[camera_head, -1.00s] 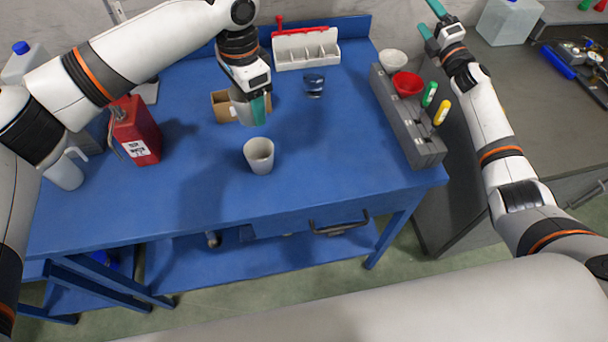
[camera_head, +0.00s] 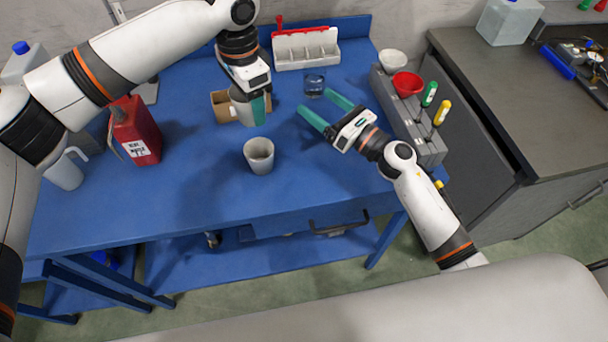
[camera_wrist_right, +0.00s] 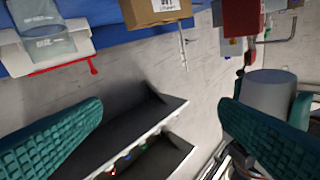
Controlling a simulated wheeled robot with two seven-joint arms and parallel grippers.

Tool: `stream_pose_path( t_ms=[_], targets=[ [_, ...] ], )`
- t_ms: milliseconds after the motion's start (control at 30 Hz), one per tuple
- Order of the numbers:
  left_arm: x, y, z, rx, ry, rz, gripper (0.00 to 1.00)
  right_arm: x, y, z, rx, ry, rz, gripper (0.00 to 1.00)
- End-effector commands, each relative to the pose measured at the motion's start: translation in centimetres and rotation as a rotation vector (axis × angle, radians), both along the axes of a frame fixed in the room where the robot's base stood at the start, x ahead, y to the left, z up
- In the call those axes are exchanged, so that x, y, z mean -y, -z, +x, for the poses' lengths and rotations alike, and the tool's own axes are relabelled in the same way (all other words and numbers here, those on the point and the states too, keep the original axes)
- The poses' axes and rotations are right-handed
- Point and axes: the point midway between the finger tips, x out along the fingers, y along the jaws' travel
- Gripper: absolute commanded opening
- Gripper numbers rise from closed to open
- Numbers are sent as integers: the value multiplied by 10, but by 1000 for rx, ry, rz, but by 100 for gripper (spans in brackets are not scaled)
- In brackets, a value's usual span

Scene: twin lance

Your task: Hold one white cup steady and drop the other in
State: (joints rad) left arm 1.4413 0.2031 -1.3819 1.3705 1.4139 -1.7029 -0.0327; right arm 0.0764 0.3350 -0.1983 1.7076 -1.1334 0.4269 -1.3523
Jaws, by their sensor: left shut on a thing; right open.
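One white cup (camera_head: 259,156) stands upright on the blue table, near its middle. My left gripper (camera_head: 250,108) is shut on the other white cup (camera_head: 240,108), behind and slightly left of the standing cup; the gripper partly hides it. I cannot tell whether this held cup touches the table. My right gripper (camera_head: 317,100) is open and empty over the table, right of both cups, with its fingers pointing left and back. In the right wrist view its two teal fingers stand wide apart with nothing between them.
A clear glass (camera_head: 314,84) stands just beyond my right fingertips. A cardboard box (camera_head: 221,104) is behind the held cup. A red canister (camera_head: 136,132) is at left, a grey rack (camera_head: 425,148) with a red bowl (camera_head: 407,83) at right. The table's front is clear.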

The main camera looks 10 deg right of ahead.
Motion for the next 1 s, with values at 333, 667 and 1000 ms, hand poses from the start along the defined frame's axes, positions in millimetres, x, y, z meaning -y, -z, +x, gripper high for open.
stream_pose_path(
  t_ms=[333,667,1000],
  targets=[
    [0,0,0,0,0,0,38,-58,87,-96,30,-87,-258,84],
    [0,0,0,0,0,0,38,-80,94,-92,42,-100,-289,84],
    [0,0,0,0,0,0,38,-126,94,-47,41,-100,-289,84]
  ],
)
